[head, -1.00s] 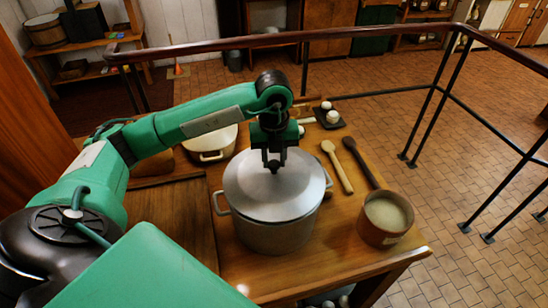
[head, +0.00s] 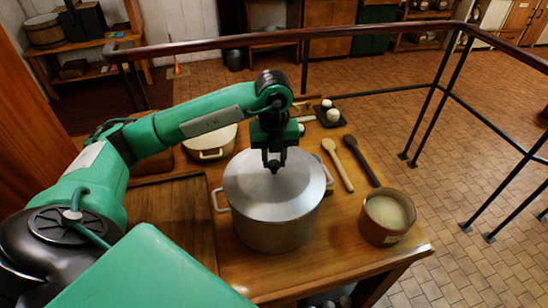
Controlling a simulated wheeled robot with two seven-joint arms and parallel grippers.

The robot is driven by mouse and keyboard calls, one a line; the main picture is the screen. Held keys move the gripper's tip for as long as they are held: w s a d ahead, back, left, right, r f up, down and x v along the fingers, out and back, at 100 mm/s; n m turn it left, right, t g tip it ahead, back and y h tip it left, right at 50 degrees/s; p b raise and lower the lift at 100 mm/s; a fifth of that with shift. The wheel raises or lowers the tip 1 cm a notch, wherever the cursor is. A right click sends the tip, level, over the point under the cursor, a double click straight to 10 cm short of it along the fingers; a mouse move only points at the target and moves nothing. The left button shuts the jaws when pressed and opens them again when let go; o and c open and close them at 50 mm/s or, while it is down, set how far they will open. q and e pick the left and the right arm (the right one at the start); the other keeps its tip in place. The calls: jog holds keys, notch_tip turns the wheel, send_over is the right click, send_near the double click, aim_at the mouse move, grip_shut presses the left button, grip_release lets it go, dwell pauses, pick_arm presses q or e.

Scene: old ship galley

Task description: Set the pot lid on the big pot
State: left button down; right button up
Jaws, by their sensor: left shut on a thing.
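The big pot (head: 275,234) is a grey metal pot with side handles, standing on the wooden table. The round grey pot lid (head: 262,197) lies over its mouth and looks level and roughly centred. My left gripper (head: 274,168) points down at the middle of the lid and is shut on its knob, which the fingers mostly hide. From this angle I cannot tell whether the lid touches the rim all round. My right gripper is out of view.
A cream pot (head: 211,144) stands behind on the left. A light wooden spoon (head: 339,166), a dark spoon (head: 361,162) and a brown crock (head: 386,218) are to the right. A small dark tray (head: 331,118) with white items is at the back. A railing (head: 404,23) borders the table area.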

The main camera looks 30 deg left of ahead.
pick_arm(q)
jog(key=c, duration=1)
grip_release()
jog(key=shift+r+p, duration=0.8)
jog(key=shift+r, duration=0.45)
jog(key=shift+r+p, duration=1.55)
jog(key=shift+r, duration=1.25)
jog(key=shift+f, duration=0.1)
